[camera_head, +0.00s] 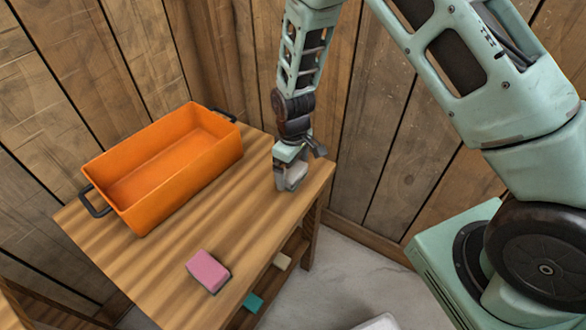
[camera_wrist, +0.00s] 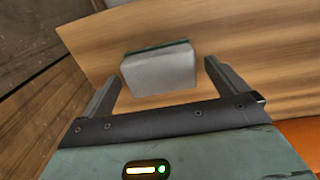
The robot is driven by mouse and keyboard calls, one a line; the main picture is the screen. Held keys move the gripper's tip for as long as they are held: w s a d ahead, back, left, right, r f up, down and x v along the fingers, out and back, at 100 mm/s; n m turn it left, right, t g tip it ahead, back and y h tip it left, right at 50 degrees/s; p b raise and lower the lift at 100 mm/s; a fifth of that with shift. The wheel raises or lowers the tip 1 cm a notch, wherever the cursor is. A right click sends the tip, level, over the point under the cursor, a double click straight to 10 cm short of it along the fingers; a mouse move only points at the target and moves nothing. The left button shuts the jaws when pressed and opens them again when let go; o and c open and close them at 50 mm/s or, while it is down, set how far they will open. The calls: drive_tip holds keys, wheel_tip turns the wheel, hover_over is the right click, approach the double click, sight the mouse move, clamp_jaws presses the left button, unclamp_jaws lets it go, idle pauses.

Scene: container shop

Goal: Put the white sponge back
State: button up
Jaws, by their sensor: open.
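The white sponge (camera_wrist: 160,72), a pale block with a thin green layer along its far edge, lies on the wooden table top in the wrist view. It sits ahead of and between the two fingers of my gripper (camera_wrist: 162,80), with a gap visible on each side. My gripper is open. In the head view my gripper (camera_head: 290,178) points down over the right back corner of the table (camera_head: 150,255). There it largely hides the sponge, and I cannot clearly tell sponge from fingers.
An empty orange crate (camera_head: 137,208) with dark handles stands at the table's back left. A pink sponge (camera_head: 208,270) lies near the front edge. A cream block (camera_head: 282,261) and a teal block (camera_head: 253,301) show below the table top. Wooden walls stand close behind.

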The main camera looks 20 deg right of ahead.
sight(292, 170)
wheel_tip(292, 170, up, 11)
drive_tip(key=s+a+r+y, duration=0.1)
drive_tip(key=s+a+r, duration=0.25)
drive_tip(key=s, duration=0.25)
drive_tip(key=s+a+r, duration=0.3)
drive_tip(key=s+r, duration=0.2)
drive_tip(key=s, duration=0.1)
drive_tip(key=s+r, duration=0.4)
drive_tip(key=s, duration=1)
drive_tip(key=shift+s+b, duration=0.35)
drive_tip(key=shift+b, duration=0.1)
drive_tip(key=shift+d+r, duration=0.1)
